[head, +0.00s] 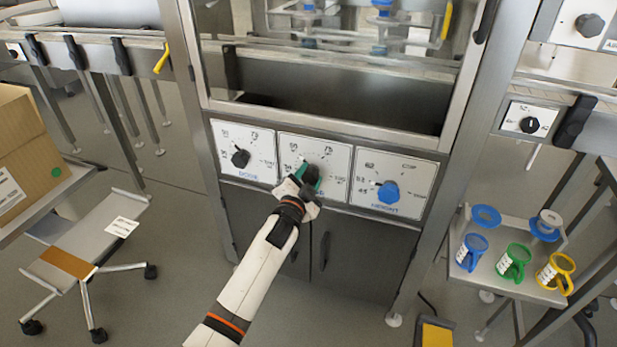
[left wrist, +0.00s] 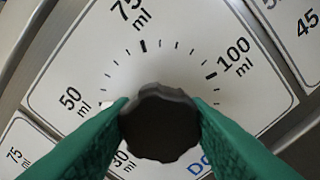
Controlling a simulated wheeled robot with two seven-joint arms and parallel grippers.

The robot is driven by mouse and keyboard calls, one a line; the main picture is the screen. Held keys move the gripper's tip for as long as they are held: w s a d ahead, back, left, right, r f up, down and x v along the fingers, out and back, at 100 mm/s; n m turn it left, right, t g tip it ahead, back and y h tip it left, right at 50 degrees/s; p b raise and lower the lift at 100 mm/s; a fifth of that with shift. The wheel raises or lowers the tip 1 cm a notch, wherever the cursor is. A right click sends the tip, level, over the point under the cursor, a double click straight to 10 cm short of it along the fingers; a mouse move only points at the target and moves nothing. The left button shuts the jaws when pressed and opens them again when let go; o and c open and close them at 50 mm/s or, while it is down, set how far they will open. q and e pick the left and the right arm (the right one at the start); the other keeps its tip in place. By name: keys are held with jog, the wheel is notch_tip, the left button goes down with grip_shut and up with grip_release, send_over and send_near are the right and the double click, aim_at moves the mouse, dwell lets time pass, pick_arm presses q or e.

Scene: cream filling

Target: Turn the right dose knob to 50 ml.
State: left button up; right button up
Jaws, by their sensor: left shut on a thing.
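The right dose knob (head: 313,171) is black and sits on the middle white panel of the machine, partly behind my left gripper (head: 303,181). In the left wrist view the knob (left wrist: 160,124) is a dark, scalloped disc between the two green fingers, which are shut on its sides. The dial around it (left wrist: 185,62) shows 50 ml at left, 75 ml at top and 100 ml at right. Its lower marks are partly covered. The left dose knob (head: 240,158) is black and untouched on the panel to the left. My right gripper is not in view.
A blue height knob (head: 388,192) is on the panel to the right. A cart (head: 490,272) at the right holds blue, green and yellow cups. A cardboard box (head: 28,150) stands at the left. The floor in front of the machine is open.

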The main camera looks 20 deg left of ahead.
pick_arm(q)
jog(key=o, duration=1)
jog(key=shift+s, duration=0.1)
jog(key=s+p, duration=0.1)
jog(key=s, duration=0.5)
jog(key=s+p, duration=0.1)
jog(key=s, duration=0.4)
jog(key=shift+s+a, duration=0.2)
jog(key=shift+s, duration=0.2)
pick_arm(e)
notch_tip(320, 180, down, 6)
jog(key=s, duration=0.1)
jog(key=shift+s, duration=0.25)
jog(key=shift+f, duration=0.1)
